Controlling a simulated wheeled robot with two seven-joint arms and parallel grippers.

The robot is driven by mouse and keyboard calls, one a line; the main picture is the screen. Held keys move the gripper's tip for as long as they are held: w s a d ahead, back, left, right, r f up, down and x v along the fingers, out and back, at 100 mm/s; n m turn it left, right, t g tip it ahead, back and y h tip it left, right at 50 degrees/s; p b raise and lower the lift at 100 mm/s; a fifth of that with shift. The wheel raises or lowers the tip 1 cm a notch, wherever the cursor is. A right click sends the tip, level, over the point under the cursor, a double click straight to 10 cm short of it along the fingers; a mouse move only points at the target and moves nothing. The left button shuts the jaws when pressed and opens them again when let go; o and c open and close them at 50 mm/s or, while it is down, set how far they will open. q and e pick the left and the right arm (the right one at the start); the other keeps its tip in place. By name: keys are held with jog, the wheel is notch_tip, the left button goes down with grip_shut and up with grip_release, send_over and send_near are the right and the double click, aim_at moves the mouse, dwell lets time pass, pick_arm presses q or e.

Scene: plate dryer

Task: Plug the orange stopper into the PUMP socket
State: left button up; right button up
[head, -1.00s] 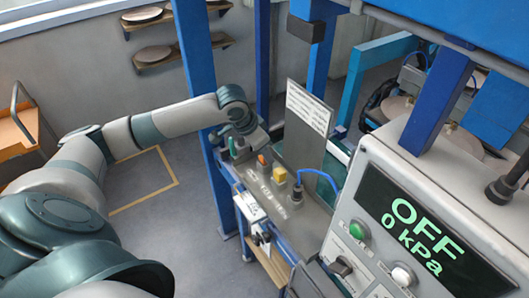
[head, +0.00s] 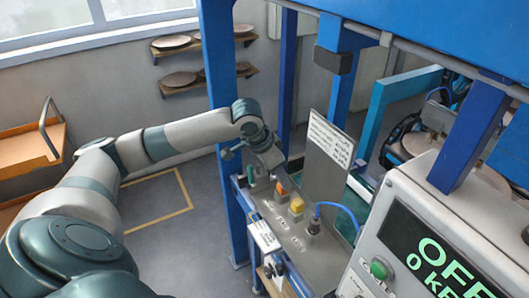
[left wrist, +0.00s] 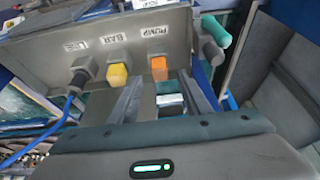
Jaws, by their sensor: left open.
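The orange stopper (head: 283,185) stands on the grey panel (head: 282,233). In the left wrist view the orange stopper (left wrist: 158,68) is directly below the PUMP label (left wrist: 155,30); I cannot tell how deeply it is seated. My left gripper (left wrist: 160,82) is open, its two fingers on either side of the line to the stopper, tips close to it and not closed on it. In the head view my left gripper (head: 272,165) is just behind the orange stopper, its fingers mostly hidden. My right gripper is not in view.
Beside it on the panel are a yellow stopper (left wrist: 117,76) under BAR and a black plug with blue hose (left wrist: 80,76) under LINE. Teal handles (left wrist: 215,32) stick out past the panel edge. An upright sign plate (head: 325,160) and blue posts (head: 217,90) stand close by.

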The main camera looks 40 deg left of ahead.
pick_arm(q)
jog(key=b+v, duration=0.3)
jog(key=v, duration=1)
jog(key=shift+s, duration=0.2)
jog(key=shift+f, duration=0.1)
dwell(0.5)
